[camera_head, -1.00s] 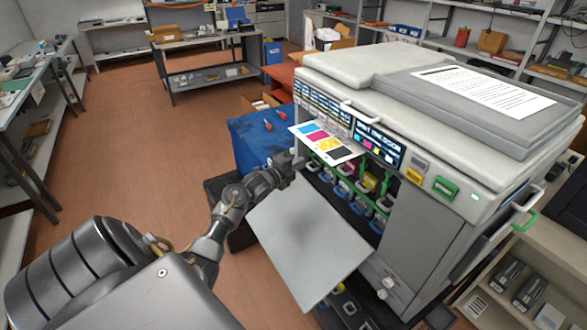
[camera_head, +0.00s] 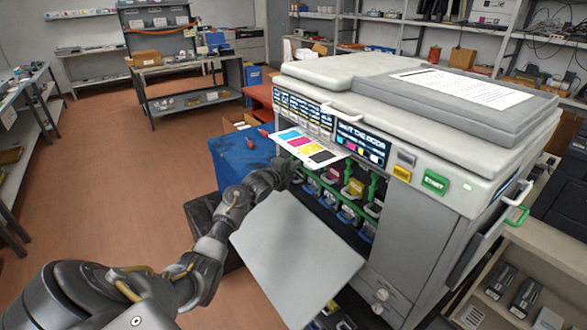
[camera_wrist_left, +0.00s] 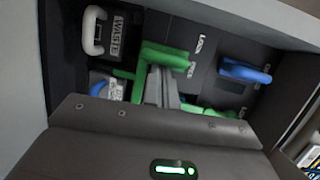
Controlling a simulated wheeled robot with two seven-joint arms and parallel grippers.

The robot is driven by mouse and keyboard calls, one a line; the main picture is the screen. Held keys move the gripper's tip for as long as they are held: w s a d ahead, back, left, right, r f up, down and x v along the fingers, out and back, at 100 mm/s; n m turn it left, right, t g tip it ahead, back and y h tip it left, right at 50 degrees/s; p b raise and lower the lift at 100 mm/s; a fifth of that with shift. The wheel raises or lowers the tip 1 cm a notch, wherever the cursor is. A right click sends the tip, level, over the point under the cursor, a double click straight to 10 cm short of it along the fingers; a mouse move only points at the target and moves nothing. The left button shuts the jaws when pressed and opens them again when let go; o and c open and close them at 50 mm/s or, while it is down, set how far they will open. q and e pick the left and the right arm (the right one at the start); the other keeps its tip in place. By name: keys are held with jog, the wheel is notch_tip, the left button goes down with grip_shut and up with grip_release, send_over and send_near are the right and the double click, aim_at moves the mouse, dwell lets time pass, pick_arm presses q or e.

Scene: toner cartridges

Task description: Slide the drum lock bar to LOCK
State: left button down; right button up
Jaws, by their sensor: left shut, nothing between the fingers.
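In the left wrist view, a green bar with an upright handle (camera_wrist_left: 163,55) sits inside the dark printer bay. Small white labels show beside it, one near its right end, but they are too blurred to read surely. My left gripper (camera_wrist_left: 163,85) is shut and empty, its grey fingers right in front of the green handle; I cannot tell whether they touch it. In the head view my left gripper (camera_head: 284,172) is at the left edge of the printer's open bay, under the colour print sheet, and the bar is not clearly told apart there.
A white-handled WASTE box (camera_wrist_left: 93,32) is left of the bar and a blue handle (camera_wrist_left: 243,70) right of it. The printer's lowered front door (camera_head: 297,255) lies below the bay, with several toner cartridges inside. A blue-covered box (camera_head: 238,155) stands left.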

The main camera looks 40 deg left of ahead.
pick_arm(q)
jog(key=s+a+p, duration=0.2)
jog(key=s+p, duration=0.1)
jog(key=s, duration=0.3)
jog(key=shift+s+a, duration=0.3)
jog(key=shift+a, duration=0.05)
dwell(0.9)
dwell(0.3)
